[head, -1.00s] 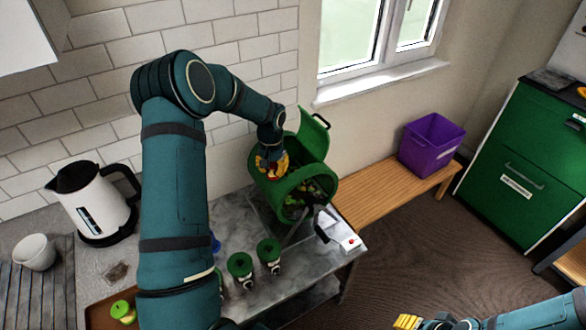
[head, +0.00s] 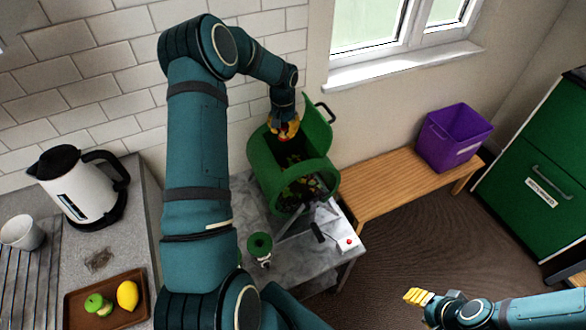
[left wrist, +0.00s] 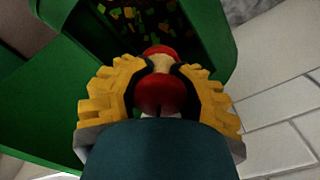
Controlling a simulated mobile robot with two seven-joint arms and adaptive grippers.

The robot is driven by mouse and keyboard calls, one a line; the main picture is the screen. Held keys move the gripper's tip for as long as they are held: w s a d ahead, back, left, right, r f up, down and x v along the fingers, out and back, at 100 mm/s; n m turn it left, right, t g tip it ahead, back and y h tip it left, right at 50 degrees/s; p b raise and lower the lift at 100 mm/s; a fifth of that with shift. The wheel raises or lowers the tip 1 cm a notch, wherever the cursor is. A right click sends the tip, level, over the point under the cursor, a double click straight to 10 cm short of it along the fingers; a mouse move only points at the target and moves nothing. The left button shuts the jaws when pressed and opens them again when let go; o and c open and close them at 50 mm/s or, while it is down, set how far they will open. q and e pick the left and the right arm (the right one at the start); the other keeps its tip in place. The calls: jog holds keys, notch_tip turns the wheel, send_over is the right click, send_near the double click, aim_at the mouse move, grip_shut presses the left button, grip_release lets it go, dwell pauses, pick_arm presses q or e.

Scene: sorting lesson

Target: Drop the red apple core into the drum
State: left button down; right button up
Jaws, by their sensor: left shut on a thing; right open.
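The green drum (head: 262,172) stands on the grey table with its lid (head: 315,131) swung open and scraps inside. My left gripper (head: 286,128) is above the drum's opening. In the left wrist view my left gripper (left wrist: 158,95) has its yellow fingers shut around the red apple core (left wrist: 160,92), with the drum's opening and scraps (left wrist: 178,25) beyond it. A bit of the red apple core (head: 285,138) shows between the fingers in the head view. My right gripper (head: 418,297) is open, empty and low at the right, over the floor.
A brown tray (head: 76,312) holds a green apple core (head: 97,303) and a lemon (head: 127,294). A white kettle (head: 78,190) and a cup (head: 20,232) stand at the left. A purple bin (head: 452,138) sits on a wooden bench (head: 385,188). A green-topped item (head: 260,246) stands before the drum.

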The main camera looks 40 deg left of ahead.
pick_arm(q)
jog(key=shift+w+f+b, duration=0.15)
jog(key=shift+f+b, duration=0.65)
jog(key=shift+f, duration=1.25)
jog(key=c, duration=0.6)
grip_release()
notch_tip(320, 180, up, 12)
jog(key=shift+r, duration=0.1)
